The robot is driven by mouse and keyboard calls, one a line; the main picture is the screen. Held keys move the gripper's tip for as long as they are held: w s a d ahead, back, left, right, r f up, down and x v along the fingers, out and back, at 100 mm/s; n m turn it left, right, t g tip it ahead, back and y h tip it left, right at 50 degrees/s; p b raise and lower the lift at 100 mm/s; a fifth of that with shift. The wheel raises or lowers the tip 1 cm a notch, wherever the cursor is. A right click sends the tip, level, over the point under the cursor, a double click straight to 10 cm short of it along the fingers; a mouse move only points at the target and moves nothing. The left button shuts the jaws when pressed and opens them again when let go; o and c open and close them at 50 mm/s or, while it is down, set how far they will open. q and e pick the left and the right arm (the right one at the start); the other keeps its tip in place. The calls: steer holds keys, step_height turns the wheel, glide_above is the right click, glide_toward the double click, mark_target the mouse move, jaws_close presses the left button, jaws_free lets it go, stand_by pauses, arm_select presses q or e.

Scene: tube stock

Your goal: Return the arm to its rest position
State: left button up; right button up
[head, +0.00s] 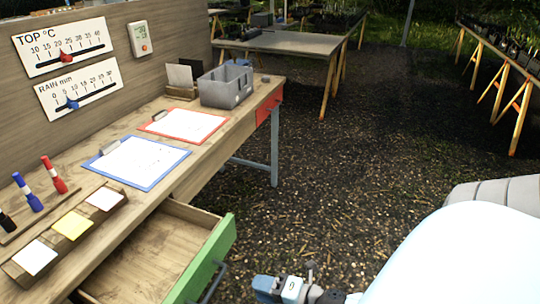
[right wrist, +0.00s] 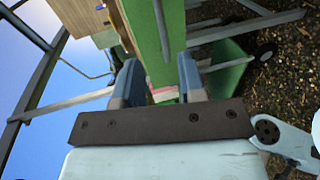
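My right arm comes in from the lower right in the head view. Its gripper (head: 285,288) is at the bottom edge, right of the open green-fronted drawer (head: 215,262), and seems apart from it. In the right wrist view my right gripper (right wrist: 158,72) has its two blue-grey fingers spread, with nothing clearly held between them. The green drawer front (right wrist: 150,30) and its grey bar handle (right wrist: 162,28) show beyond the fingers. My left arm and gripper are not in view.
The visible drawer inside is bare. The wooden bench (head: 150,205) carries a blue clipboard (head: 140,162), a red clipboard (head: 185,124), a grey bin (head: 226,86), markers and a note holder (head: 68,228). A red drawer (head: 268,106) is shut. Gravel floor (head: 340,190) right of the bench is clear.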

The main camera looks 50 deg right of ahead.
steer(key=shift+v, duration=0.8)
